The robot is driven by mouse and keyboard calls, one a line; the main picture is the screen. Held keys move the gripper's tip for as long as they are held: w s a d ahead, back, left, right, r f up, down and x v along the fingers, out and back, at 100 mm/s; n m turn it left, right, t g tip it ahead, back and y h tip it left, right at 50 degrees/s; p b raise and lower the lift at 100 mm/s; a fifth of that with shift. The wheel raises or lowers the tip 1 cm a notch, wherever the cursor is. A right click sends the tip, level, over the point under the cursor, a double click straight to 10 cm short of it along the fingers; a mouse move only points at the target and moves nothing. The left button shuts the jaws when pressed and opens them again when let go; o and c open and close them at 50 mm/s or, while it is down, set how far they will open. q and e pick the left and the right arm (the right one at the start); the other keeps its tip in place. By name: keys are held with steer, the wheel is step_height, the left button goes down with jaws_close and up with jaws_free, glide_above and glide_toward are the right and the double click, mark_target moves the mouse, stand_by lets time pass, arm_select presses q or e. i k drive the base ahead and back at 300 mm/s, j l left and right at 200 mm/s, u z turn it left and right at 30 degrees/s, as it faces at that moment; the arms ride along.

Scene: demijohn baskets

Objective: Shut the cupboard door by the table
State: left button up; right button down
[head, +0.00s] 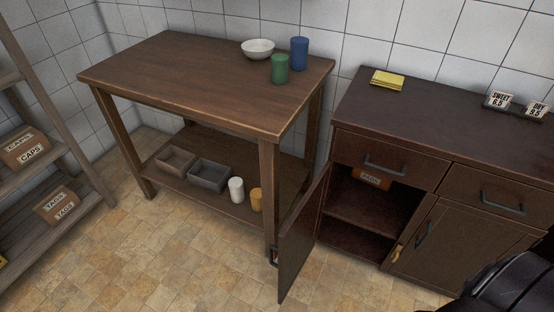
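The cupboard (460,132) stands at the right, beside the wooden table (190,75). Its left door (305,238) is swung wide open, sticking out towards me close to the table's front right leg. The door's handle (273,257) shows at its left edge, low down. The opening shows a shelf (365,207) and an orange labelled box (371,178) inside. The right door (440,243) is closed. A black part of mine fills the lower right corner; no gripper fingers can be made out, and the left gripper does not show.
On the table stand a white bowl (258,49), a green cup (280,69) and a blue cup (299,53). The lower shelf holds trays (209,175) and two small cups. Shelving (62,168) with labelled boxes stands at the left. The tiled floor (170,265) in front is clear.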

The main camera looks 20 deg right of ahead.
mark_target(297, 239)
steer(key=i+j+z, duration=0.15)
steer(key=z, duration=1.45)
steer(key=j+z, duration=0.35)
steer(key=j, duration=0.2)
steer(key=j+z, duration=0.35)
steer(key=j, duration=0.2)
steer(key=j+z, duration=0.35)
steer(key=j, duration=0.2)
steer(key=k+j, duration=0.1)
steer(key=j, duration=0.3)
steer(key=k+j, duration=0.15)
steer(key=j, duration=0.25)
